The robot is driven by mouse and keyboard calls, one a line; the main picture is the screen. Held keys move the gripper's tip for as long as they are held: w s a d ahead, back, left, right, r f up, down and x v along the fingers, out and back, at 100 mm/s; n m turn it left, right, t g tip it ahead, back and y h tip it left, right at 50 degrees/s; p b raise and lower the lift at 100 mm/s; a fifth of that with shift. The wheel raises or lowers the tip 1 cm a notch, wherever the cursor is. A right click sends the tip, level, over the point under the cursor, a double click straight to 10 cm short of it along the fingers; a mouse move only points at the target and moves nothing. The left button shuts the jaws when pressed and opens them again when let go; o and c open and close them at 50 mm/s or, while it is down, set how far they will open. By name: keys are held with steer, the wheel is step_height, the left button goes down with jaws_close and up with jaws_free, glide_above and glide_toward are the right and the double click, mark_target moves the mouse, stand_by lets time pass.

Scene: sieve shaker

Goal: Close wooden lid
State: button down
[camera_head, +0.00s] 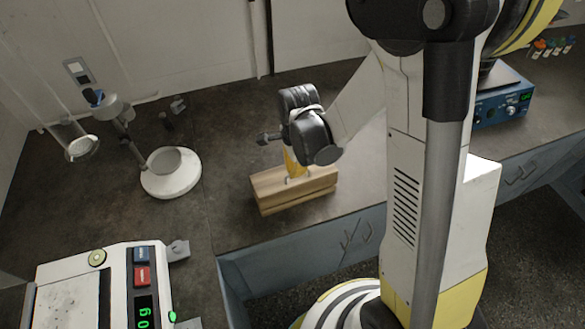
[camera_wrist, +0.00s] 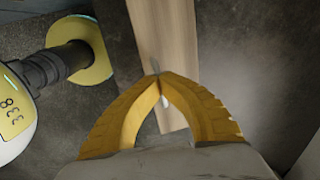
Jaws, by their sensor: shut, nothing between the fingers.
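A light wooden box with its lid (camera_head: 270,186) stands on the dark bench in the middle of the head view. Its lid looks lowered or nearly so; the arm hides part of the top. In the wrist view the wooden surface (camera_wrist: 165,40) runs up behind my fingers, with a small metal part at the fingertips. My gripper (camera_head: 294,174) points down at the top of the box, near its middle. In the wrist view the yellow fingers (camera_wrist: 156,76) meet at their tips and hold nothing. Whether the tips touch the wood I cannot tell.
A white stand with a round base (camera_head: 170,184) is left of the box. A scale with a green display (camera_head: 108,285) is at the lower left. A blue instrument (camera_head: 503,100) stands at the right. The bench's front edge runs close before the box.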

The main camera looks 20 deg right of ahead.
steer(key=shift+s+f+b, duration=0.55)
steer(key=shift+s+f, duration=0.05)
steer(key=shift+s, duration=0.1)
steer(key=shift+r, duration=0.1)
steer(key=c, duration=1.6)
jaws_free()
steer(key=shift+o, duration=0.2)
step_height(320, 180, up, 12)
steer(key=s, duration=0.1)
steer(key=shift+s+d, duration=0.1)
